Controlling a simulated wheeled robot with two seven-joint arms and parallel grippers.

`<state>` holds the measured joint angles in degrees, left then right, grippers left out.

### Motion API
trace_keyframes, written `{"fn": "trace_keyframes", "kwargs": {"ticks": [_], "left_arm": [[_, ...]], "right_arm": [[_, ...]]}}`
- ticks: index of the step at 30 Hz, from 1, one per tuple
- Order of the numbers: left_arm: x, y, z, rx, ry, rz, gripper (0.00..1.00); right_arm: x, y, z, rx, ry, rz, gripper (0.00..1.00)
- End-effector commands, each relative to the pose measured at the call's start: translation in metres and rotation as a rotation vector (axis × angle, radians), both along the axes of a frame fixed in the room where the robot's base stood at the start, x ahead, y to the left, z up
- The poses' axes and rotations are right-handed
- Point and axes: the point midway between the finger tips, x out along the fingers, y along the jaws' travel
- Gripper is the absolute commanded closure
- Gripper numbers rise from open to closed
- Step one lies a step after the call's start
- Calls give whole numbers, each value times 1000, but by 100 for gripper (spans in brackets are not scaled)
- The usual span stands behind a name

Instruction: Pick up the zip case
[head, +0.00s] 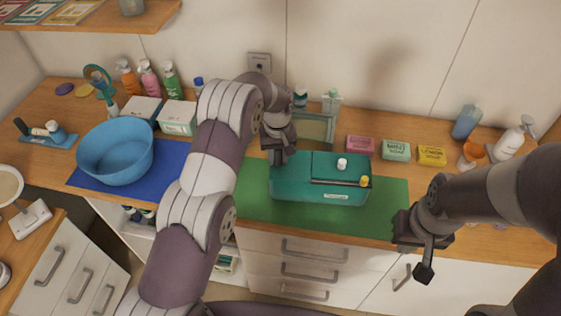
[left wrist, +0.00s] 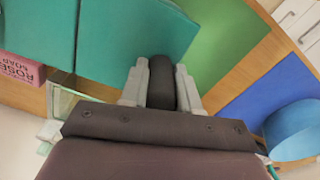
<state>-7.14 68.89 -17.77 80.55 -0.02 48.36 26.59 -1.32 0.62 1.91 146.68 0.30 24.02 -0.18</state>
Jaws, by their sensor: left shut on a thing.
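A teal case (head: 318,191) with a pale label on its front sits on the green mat (head: 389,198) in the head view. A white-capped thing and a yellow-capped thing show at its right part. Its teal panels (left wrist: 133,31) also fill the upper left of the left wrist view. My left gripper (head: 278,158) is at the case's back left corner. In the left wrist view its fingers (left wrist: 161,86) are shut on a dark rounded piece (left wrist: 162,76); I cannot tell whether this belongs to the case. My right gripper (head: 424,262) hangs at the counter's front edge, apart from the case.
A blue bowl (head: 114,152) stands on a blue mat (head: 174,158) to the left. Pink, mint and yellow soap boxes (head: 396,151) stand behind and right of the case. Several bottles (head: 150,78) line the back left. A pump bottle (head: 510,140) stands at the right.

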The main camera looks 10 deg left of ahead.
Motion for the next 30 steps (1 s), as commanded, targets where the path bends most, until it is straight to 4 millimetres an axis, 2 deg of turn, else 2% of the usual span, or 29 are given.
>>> {"fn": "trace_keyframes", "kwargs": {"ticks": [6, 14, 19, 20, 24, 30], "left_arm": [[1, 0, 18, -1, -5, 0, 100], [-7, -24, 32, -2, -4, -2, 100], [-15, -47, 48, -2, -5, -2, 100], [-17, -53, 58, -2, -4, -4, 100], [-26, -78, 75, -1, -3, -3, 100], [-34, -104, 89, -1, -3, -1, 100]], "right_arm": [[0, 0, -13, 0, 0, 0, 100], [0, 0, -24, 0, 0, 0, 100], [0, 0, -27, 0, 0, 0, 100], [0, 0, -17, 0, 1, 0, 100], [0, 0, -1, 0, 0, 0, 100], [0, 0, 12, 0, 0, 0, 100]]}}
